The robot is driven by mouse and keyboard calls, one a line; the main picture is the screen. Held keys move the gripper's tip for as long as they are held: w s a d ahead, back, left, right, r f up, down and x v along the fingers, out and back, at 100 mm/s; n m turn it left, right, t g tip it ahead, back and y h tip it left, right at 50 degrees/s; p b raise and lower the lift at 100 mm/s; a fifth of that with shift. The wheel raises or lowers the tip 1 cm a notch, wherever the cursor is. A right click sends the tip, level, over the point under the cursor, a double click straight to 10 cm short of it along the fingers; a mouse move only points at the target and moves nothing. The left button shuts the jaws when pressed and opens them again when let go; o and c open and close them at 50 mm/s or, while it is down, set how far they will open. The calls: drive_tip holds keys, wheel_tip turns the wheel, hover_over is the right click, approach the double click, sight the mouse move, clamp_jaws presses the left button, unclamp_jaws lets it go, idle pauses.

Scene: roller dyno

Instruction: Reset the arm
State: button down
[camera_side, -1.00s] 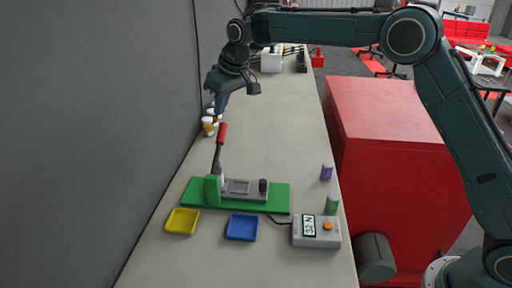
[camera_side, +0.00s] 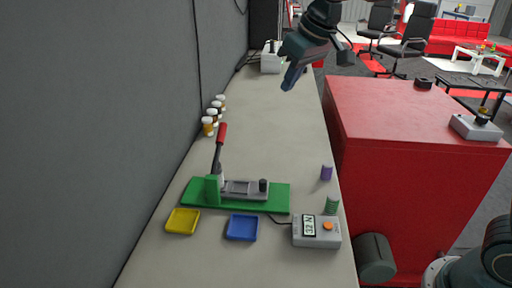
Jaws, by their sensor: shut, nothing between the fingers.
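My gripper (camera_side: 291,78) is at the top middle of the side view, raised above the far part of the bench (camera_side: 265,115). It points down and to the left, and its fingers are shut with nothing between them. It touches nothing that I can see. Most of my arm is out of the frame at the top, and part of it shows at the lower right corner.
A green fixture (camera_side: 270,197) with a red-handled lever (camera_side: 221,134) stands on the bench. Near it are a yellow tray (camera_side: 182,221), a blue tray (camera_side: 242,228), a grey meter box (camera_side: 317,231), and purple (camera_side: 326,172) and green (camera_side: 332,204) cylinders. Several bottles (camera_side: 208,126) line the wall. A red cabinet (camera_side: 400,130) adjoins.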

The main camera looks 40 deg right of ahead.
drive_tip(key=s+d+f, duration=0.2)
drive_tip(key=s, duration=0.7)
drive_tip(key=s+d+f+m, duration=0.1)
drive_tip(key=s+d+f, duration=0.1)
drive_tip(key=s, duration=0.7)
drive_tip(key=s+d+f, duration=0.2)
drive_tip(key=s, duration=0.8)
drive_tip(key=shift+f+m+t+h, duration=0.3)
drive_tip(key=shift+m+h, duration=0.1)
